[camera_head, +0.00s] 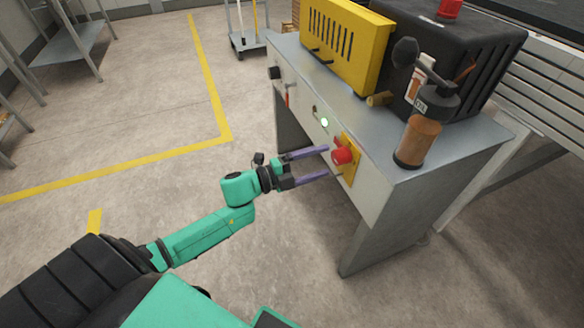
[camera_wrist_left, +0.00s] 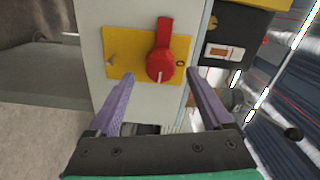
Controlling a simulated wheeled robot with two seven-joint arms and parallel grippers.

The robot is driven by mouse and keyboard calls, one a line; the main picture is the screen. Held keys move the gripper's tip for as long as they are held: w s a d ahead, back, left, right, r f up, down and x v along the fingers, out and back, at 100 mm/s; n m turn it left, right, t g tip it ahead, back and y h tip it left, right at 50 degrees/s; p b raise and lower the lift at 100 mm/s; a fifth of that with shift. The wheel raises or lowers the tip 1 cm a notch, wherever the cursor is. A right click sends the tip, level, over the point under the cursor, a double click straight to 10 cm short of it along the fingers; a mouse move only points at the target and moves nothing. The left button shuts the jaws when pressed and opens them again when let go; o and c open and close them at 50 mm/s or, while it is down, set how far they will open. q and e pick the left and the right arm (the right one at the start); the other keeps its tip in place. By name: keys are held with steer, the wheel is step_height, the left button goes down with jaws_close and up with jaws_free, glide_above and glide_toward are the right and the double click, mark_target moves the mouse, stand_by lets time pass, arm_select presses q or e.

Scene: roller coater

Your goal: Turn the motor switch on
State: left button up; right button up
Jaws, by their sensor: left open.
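The motor switch is a red rotary knob (camera_head: 342,155) on a yellow plate (camera_head: 352,165), on the front panel of a grey metal cabinet. In the left wrist view the red knob (camera_wrist_left: 162,62) has its handle pointing up, and the yellow plate (camera_wrist_left: 122,55) carries a "0" mark at its right. My left gripper (camera_head: 328,162) is open, with purple fingers reaching toward the knob. In the left wrist view the left gripper (camera_wrist_left: 160,75) has its fingers spread on both sides below the knob, with nothing between them gripped. My right gripper is not in view.
The cabinet top (camera_head: 400,165) bears a yellow vented box (camera_head: 345,45), a black machine (camera_head: 470,60) and an orange-brown cylinder (camera_head: 415,142).

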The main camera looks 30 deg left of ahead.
arm_select(q)
steer(key=p+v, duration=0.1)
steer(key=v, duration=1)
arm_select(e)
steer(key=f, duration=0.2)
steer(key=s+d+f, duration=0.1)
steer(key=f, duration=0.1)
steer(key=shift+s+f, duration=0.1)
arm_select(q)
steer(key=shift+s+a+f, duration=0.1)
